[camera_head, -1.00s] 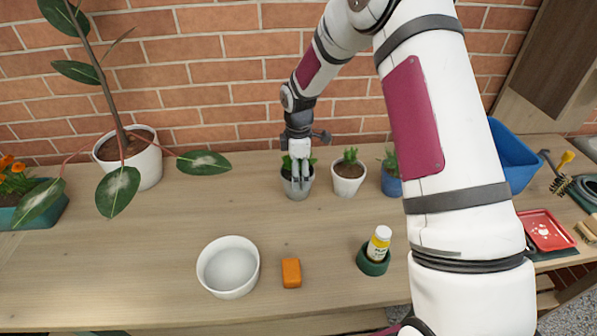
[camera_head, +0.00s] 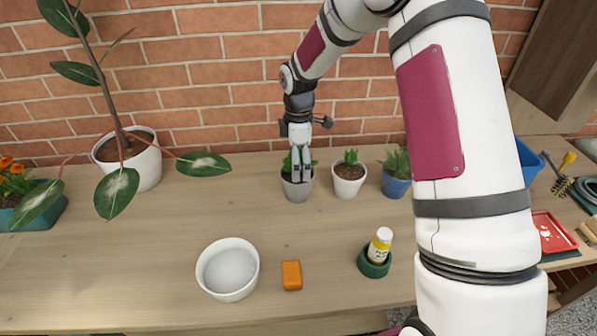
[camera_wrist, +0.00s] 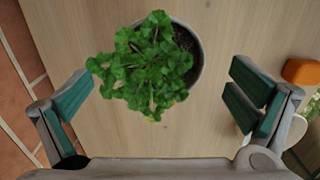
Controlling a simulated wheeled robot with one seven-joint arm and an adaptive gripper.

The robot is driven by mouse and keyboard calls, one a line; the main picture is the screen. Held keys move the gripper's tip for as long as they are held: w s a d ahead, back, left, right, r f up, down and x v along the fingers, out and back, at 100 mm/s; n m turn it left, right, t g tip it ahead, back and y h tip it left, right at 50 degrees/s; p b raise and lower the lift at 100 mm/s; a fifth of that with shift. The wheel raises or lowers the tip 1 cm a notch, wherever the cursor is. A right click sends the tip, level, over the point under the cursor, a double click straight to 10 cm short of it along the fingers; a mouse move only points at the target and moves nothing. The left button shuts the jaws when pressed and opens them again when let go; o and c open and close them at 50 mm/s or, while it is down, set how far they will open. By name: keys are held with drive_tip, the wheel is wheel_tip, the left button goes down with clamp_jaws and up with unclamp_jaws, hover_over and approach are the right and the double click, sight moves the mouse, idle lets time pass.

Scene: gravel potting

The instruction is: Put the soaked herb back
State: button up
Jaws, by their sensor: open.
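The leafy green herb (camera_head: 288,163) grows in a small grey pot (camera_head: 297,190) standing upright on the wooden table, at the left end of a row of pots. In the wrist view the herb (camera_wrist: 150,65) fills the upper middle, and part of the pot's rim and dark soil show at its right. My gripper (camera_head: 301,179) points down at the herb from above. In the wrist view its fingers (camera_wrist: 163,95) are wide apart, one on each side, with clear gaps to the pot. A white bowl (camera_head: 203,272) with a pale grey inside stands at the front.
A white pot (camera_head: 349,186) and a blue pot (camera_head: 396,187) stand right of the herb. An orange block (camera_head: 291,275) and a bottle (camera_head: 380,244) in a green holder (camera_head: 374,268) are in front. A large potted plant (camera_head: 148,168) stands left. The table between is clear.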

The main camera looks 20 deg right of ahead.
drive_tip(key=s+r+m+t, duration=0.15)
drive_tip(key=s+r, duration=0.25)
drive_tip(key=r, duration=0.4)
drive_tip(key=s+r+m, duration=0.2)
drive_tip(key=s+r, duration=0.1)
drive_tip(key=r, duration=0.6)
drive_tip(key=s+r+m+t, duration=0.1)
drive_tip(key=s+r+m, duration=0.2)
drive_tip(key=s, duration=1)
drive_tip(key=s+r+m+t, duration=0.2)
drive_tip(key=s+m, duration=0.7)
drive_tip(key=s, duration=0.5)
drive_tip(key=shift+d+r, duration=0.15)
drive_tip(key=shift+r, duration=0.55)
